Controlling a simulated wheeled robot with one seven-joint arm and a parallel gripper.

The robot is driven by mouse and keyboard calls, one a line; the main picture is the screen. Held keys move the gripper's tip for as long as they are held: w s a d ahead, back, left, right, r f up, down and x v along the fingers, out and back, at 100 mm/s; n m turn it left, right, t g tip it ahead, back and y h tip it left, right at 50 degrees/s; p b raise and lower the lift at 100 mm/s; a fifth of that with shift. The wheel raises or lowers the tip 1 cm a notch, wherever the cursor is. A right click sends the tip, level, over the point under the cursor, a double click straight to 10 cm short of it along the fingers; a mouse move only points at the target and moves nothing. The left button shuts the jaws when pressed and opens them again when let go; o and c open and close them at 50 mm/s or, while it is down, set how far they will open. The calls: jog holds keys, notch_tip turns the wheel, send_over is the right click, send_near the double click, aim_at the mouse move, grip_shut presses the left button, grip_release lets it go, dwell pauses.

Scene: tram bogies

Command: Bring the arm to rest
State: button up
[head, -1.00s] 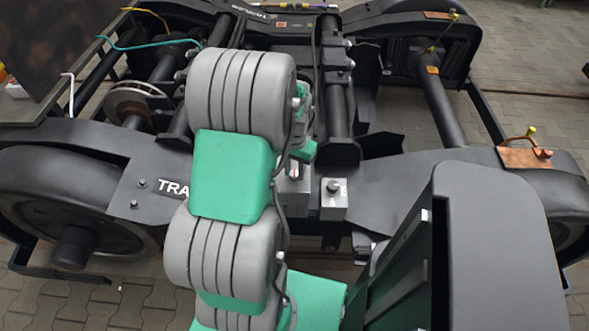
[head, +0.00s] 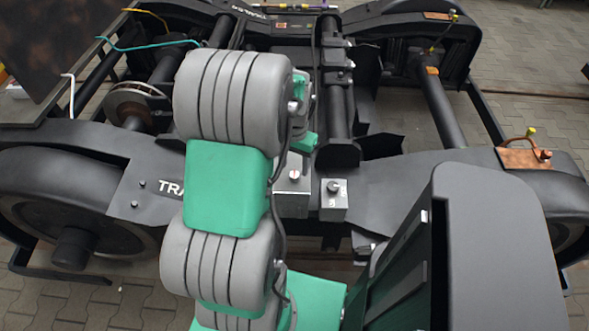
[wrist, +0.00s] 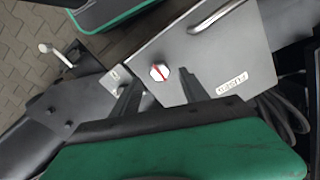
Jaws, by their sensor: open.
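My gripper (wrist: 160,75) shows in the wrist view as two dark fingers standing apart, with nothing between them. Beyond the fingers is a grey metal box (wrist: 217,60) with a red and white knob (wrist: 159,72) and a small label plate. I cannot tell the exact gap between fingers and box, but no grip on the knob shows. In the head view my grey and green arm is raised and bent in front of the bogie, and hides the gripper's fingers. The grey box (head: 292,198) shows just right of the arm.
The dark tram bogie frame (head: 400,195) fills the area ahead, with a wheel (head: 70,215) at left. A smaller grey box with a black knob (head: 333,200) sits beside the first. A copper-coloured plate (head: 524,158) is at right. Paved floor (head: 530,50) is clear at back right.

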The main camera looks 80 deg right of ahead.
notch_tip(320, 180, up, 4)
jog(key=shift+r, duration=0.15)
dwell(0.3)
